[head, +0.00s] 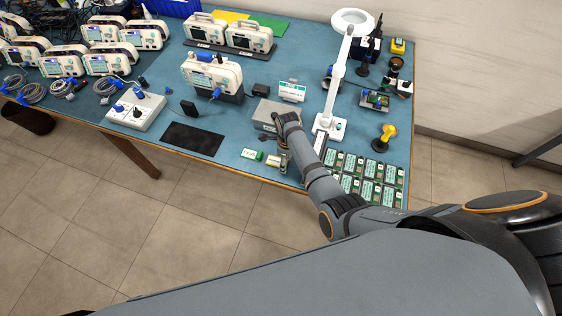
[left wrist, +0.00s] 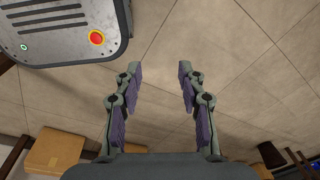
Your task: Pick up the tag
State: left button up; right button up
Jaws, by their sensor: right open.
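Several green-and-white cards (head: 369,174) lie in rows at the table's right front corner. A small green-and-white piece (head: 253,155) and a yellow-and-white piece (head: 273,162) lie near the front edge. I cannot tell which of these is the tag. My right arm reaches over the table from the right. Its gripper (head: 278,121) is open, small in view and partly hidden by the wrist, beside or over a grey box (head: 265,112). My left gripper (left wrist: 159,67) is open and empty above the floor, its two fingers well apart.
The blue table (head: 235,125) holds several white monitors (head: 212,74), a white magnifier lamp (head: 332,110), a black mat (head: 192,138) and a yellow-topped stamp (head: 385,135). Cardboard boxes (left wrist: 56,150) stand on the floor in the left wrist view.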

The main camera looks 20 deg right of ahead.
jog(key=c, duration=1)
jog(key=shift+c, duration=0.2)
